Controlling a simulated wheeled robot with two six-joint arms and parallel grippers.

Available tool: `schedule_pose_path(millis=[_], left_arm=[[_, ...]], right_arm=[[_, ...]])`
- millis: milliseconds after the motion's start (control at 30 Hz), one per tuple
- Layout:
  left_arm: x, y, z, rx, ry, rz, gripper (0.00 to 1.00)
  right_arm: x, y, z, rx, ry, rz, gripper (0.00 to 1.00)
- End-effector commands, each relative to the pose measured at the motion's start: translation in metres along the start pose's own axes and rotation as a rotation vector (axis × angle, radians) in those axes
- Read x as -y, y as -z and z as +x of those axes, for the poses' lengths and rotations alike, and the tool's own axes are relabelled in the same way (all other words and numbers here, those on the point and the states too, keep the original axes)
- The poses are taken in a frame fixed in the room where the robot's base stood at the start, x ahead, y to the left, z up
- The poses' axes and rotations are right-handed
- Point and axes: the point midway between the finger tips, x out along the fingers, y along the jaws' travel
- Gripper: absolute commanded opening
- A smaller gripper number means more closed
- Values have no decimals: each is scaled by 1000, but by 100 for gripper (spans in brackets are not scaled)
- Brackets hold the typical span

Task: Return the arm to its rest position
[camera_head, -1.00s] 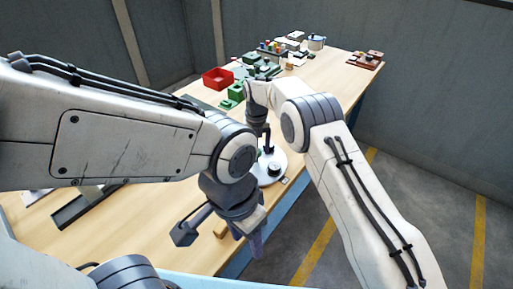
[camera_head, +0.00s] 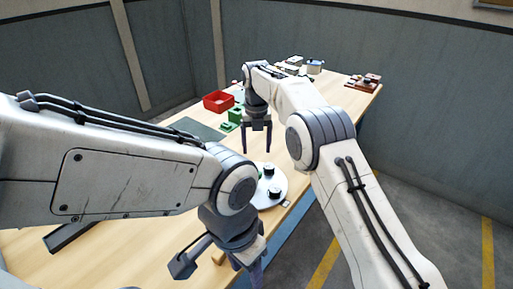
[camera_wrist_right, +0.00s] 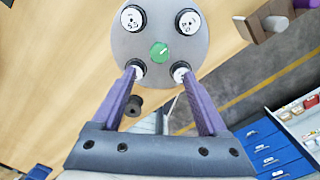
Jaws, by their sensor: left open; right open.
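My right gripper (camera_head: 258,152) is open in the head view, fingers pointing down above the table, behind the round plate in the picture. In the right wrist view my right gripper (camera_wrist_right: 156,74) has its purple fingers apart with nothing visible between the tips. Beyond them is the round grey plate (camera_wrist_right: 148,47), bearing several dark cylinders with white tops and a green knob (camera_wrist_right: 159,53) at its middle.
A tan block (camera_head: 217,257) lies near my left gripper. A red bin (camera_head: 218,102), green parts (camera_head: 234,115) and a brown tray (camera_head: 363,83) stand farther along the wooden table (camera_head: 330,92). Blue drawers (camera_wrist_right: 265,143) show in the wrist view. Floor is clear beyond the table's right edge.

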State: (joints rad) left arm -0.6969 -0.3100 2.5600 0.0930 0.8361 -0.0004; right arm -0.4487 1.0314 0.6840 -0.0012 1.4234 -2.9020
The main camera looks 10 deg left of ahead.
Motion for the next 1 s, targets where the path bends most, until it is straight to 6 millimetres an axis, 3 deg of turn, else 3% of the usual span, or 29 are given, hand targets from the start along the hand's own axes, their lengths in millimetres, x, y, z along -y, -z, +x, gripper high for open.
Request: schedule_pose_path(millis=[233, 367, 533, 667, 867, 1000], left_arm=[[0, 0, 0, 0, 0, 0, 50], [0, 0, 0, 0, 0, 0, 50], [0, 0, 0, 0, 0, 0, 50], [0, 0, 0, 0, 0, 0, 50], [0, 0, 0, 0, 0, 0, 50], [0, 0, 0, 0, 0, 0, 50]], right_arm=[[4, 0, -2, 4, -1, 40, 77], [24, 5, -6, 16, -5, 255, 77], [70, 27, -14, 48, -28, 779, 77], [104, 56, -16, 71, -57, 1211, 77], [149, 118, -13, 93, -122, 1875, 77], [173, 170, -7, 96, -183, 2325, 77]])
